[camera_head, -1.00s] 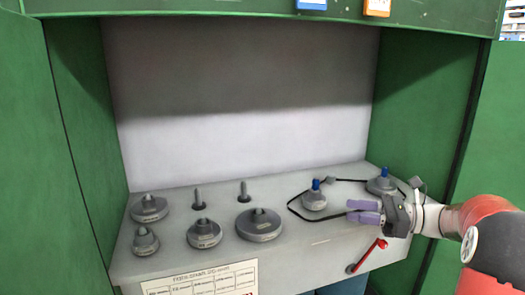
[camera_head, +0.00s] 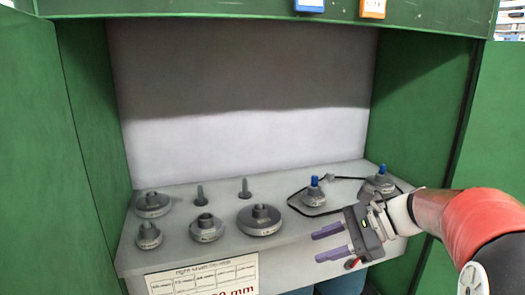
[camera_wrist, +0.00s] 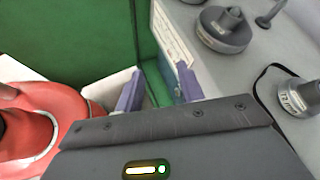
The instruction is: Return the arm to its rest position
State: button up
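My gripper (camera_head: 329,243) is at the right, in front of the shelf's front edge in the head view. Its two purple fingers point left and stand apart with nothing between them. In the wrist view my gripper (camera_wrist: 158,85) also shows its fingers spread and empty, with the green cabinet side and the shelf's front beyond them. My red and white arm reaches in from the right edge of the head view.
The grey shelf (camera_head: 300,258) holds several grey weights, two upright pegs, and two blue-topped pieces (camera_head: 313,192) with a black cable around them. A red lever (camera_head: 352,264) is partly hidden by my gripper. Green cabinet walls (camera_head: 92,120) enclose the shelf.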

jog(key=s+d+f+n+t+h, duration=0.1)
jog(key=s+f+n+t+h, duration=0.1)
jog(key=s+n+h, duration=0.4)
jog(key=s+d+f+n+t+h, duration=0.1)
jog(key=s+f+n+h, duration=0.2)
jog(key=s+n, duration=0.6)
jog(key=s+h, duration=0.2)
jog(key=s, duration=0.1)
jog(key=shift+s+n+t+h, duration=0.15)
jog(key=shift+n+t+h, duration=0.25)
